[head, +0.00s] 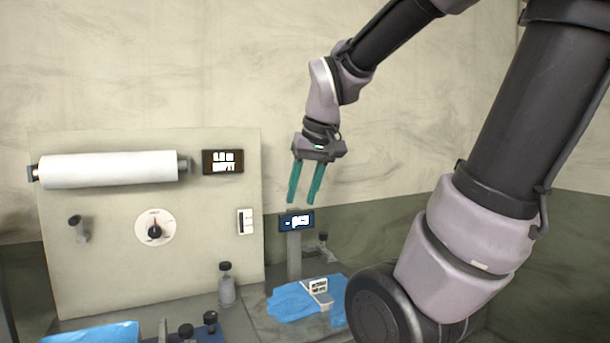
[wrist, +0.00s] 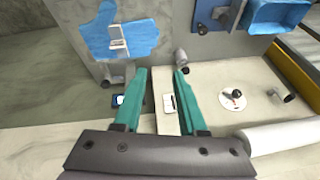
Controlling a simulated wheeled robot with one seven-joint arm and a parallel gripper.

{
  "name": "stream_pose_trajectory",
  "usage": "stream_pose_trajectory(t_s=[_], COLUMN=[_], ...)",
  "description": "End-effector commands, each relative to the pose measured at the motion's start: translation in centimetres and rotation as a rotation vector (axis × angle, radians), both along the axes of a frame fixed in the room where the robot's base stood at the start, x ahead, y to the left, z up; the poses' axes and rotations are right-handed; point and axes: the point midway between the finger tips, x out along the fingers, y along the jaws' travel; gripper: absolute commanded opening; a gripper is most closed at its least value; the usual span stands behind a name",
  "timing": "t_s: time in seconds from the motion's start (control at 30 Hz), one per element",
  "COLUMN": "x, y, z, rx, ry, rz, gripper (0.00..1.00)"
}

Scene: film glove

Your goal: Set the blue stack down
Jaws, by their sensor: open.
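A flat blue glove-shaped stack (head: 290,303) lies on the grey surface at the lower middle of the head view, with a small white clip-like piece (head: 319,292) on it. It also shows at the upper left of the wrist view (wrist: 135,43). My gripper (head: 305,200) is open and empty, its two teal fingers pointing down. It is well above the stack, in front of the wall and apart from everything. My arm hides part of the right side of the surface.
An upright panel (head: 100,260) carries a white roll (head: 108,170), a dial (head: 155,227), a small display (head: 222,162) and a switch (head: 245,221). A second display (head: 297,222) stands on a post behind the stack. A blue tray (head: 95,333) is at lower left.

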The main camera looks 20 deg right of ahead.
Motion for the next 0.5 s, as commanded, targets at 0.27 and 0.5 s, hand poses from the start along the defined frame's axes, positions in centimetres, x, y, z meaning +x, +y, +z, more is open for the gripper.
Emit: stream_pose_trajectory(t_s=[0.27,0.5], x=[-3.2,-3.4], y=[0.8,0.9], z=[3.8,4.1], rx=[0.172,0.189], ry=[-0.189,-0.204], rz=[-0.190,-0.207], gripper=[0.41,0.41])
